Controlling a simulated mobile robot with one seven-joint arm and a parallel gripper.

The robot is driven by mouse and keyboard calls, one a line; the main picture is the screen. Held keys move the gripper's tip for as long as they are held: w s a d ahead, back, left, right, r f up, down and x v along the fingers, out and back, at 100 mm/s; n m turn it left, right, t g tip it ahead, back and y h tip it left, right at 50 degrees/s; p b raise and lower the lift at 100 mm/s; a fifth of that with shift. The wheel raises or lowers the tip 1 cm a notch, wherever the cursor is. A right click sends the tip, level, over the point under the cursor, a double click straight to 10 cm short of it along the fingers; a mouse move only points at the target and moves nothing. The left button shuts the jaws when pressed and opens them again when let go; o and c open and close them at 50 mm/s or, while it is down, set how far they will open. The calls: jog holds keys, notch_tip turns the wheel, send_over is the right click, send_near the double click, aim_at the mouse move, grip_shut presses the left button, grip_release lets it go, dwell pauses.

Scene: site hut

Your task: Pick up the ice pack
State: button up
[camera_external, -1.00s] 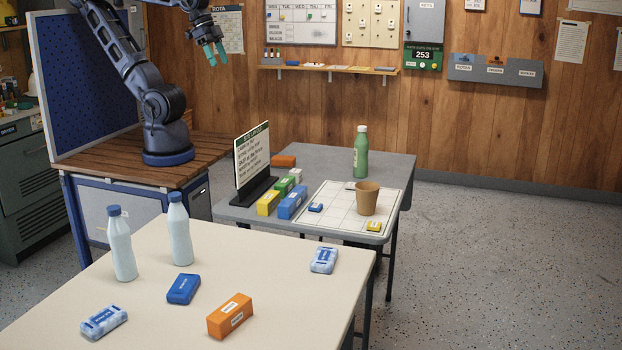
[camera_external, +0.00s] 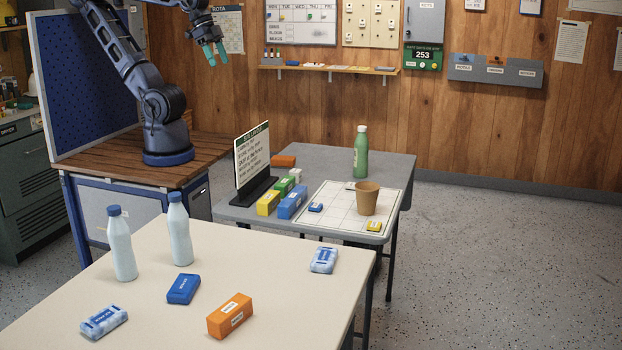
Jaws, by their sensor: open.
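Two small packs with blue-and-white mottled faces lie on the cream table: one at the front left (camera_external: 104,321) and one near the right edge (camera_external: 323,260). A plain dark blue pack (camera_external: 183,289) with a pale label lies between them. Their labels are too small to read, so I cannot tell for sure which is the ice pack. My gripper (camera_external: 217,54) hangs high at the back, in front of the wall. Its teal fingers point down, apart and empty, far from the packs.
The cream table (camera_external: 270,285) also holds two white bottles with blue caps (camera_external: 121,249) (camera_external: 180,234) and an orange box (camera_external: 230,316). Behind it, a grey table (camera_external: 330,160) carries a sign (camera_external: 252,157), several boxes, a brown cup (camera_external: 367,199) and a green bottle (camera_external: 361,157).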

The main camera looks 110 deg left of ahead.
jog(key=shift+o, duration=1.1)
jog(key=w+d+f+m+h, duration=0.1)
jog(key=w+d+f+m, duration=0.35)
jog(key=w+d, duration=0.65)
jog(key=w+d+f+m, duration=0.4)
jog(key=w+d+f, duration=0.1)
jog(key=w+d, duration=0.55)
jog(key=m+g+h, duration=0.3)
jog(key=m+g, duration=0.1)
jog(key=m, duration=0.3)
send_near(183, 283)
jog(key=x, duration=0.3)
jog(key=shift+a+f, duration=0.2)
jog(key=shift+f, duration=0.15)
jog(key=shift+d+x, duration=0.2)
jog(key=shift+x, duration=1.1)
jog(key=shift+d+x, duration=0.15)
jog(key=shift+x, duration=1.15)
jog(key=shift+w+r, duration=0.1)
jog(key=shift+r, duration=0.05)
